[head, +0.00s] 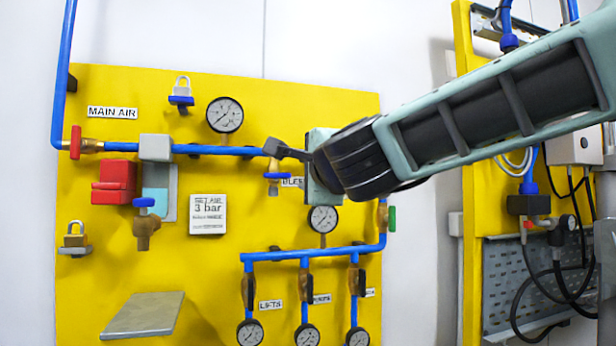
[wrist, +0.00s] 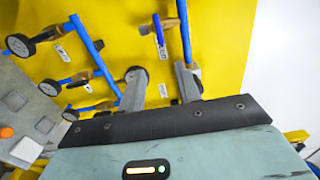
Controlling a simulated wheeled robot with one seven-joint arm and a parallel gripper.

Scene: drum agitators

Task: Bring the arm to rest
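My arm reaches in from the right in the head view, in front of the yellow panel (head: 110,240). My gripper (head: 283,150) points at the panel beside the blue main pipe (head: 225,151). Its tips overlap the area just above a brass valve (head: 273,170); I cannot tell from the head view whether they touch it. In the wrist view my gripper (wrist: 160,84) shows two grey fingers standing apart, with no object seen between them. The gripper's body hides part of the panel and a label.
The panel carries a red block (head: 114,182), gauges (head: 225,115), padlocks (head: 75,234), a grey shelf (head: 143,315) and a lower blue manifold (head: 310,254). A second yellow frame with a grey pegboard (head: 510,285) and hanging black hoses stands at the right. White wall shows between them.

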